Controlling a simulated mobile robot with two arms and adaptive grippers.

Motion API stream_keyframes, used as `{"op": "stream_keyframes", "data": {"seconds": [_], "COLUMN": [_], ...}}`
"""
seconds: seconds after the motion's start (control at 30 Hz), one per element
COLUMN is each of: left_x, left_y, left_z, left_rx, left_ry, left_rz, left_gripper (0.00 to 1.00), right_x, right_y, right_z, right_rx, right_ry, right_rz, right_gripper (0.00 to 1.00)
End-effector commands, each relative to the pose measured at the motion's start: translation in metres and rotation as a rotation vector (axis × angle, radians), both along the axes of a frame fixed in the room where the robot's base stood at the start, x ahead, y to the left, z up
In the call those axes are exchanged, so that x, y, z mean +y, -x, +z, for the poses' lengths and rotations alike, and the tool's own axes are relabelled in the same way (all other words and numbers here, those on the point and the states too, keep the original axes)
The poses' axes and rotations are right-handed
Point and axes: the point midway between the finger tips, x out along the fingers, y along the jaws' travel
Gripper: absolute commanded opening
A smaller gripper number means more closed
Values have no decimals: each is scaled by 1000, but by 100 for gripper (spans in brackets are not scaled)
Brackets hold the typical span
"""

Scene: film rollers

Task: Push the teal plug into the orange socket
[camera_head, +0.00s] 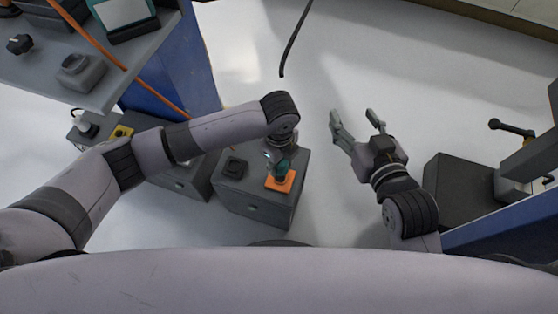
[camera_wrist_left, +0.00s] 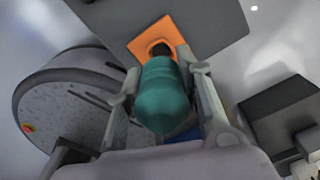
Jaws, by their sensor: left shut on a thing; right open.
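The teal plug (camera_wrist_left: 161,95) is held between the two fingers of my left gripper (camera_wrist_left: 163,82), which is shut on it. The orange socket (camera_wrist_left: 177,32) is a square plate with a dark round opening, just beyond the plug's far end. Whether the plug's tip is inside the opening or just above it, I cannot tell. In the head view the orange socket (camera_head: 280,181) lies on top of a grey cabinet, with the teal plug (camera_head: 282,170) over it and my left wrist partly covering it. My right gripper (camera_head: 356,118) is open and empty, over the floor to the right.
A workbench (camera_head: 95,92) with devices stands at upper left. A dark box (camera_head: 465,190) stands right of my right arm. The floor between is clear.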

Motion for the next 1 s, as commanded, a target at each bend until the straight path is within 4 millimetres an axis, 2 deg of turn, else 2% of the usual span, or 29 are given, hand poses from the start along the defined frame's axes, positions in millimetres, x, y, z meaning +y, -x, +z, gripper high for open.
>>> {"op": "stream_keyframes", "data": {"seconds": [0.5,0.87,1.0], "left_x": [0,0,0], "left_y": [0,0,0], "left_z": [-10,-17,-27], "left_rx": [-1,-1,1], "left_ry": [1,1,0], "left_rz": [0,0,1], "left_gripper": [0,0,0], "right_x": [11,16,17], "right_y": [-13,-13,-10], "right_z": [49,84,97], "right_rx": [-270,-456,-530], "right_ry": [-67,-117,-136], "right_rz": [18,29,33], "right_gripper": [57,57,57]}}
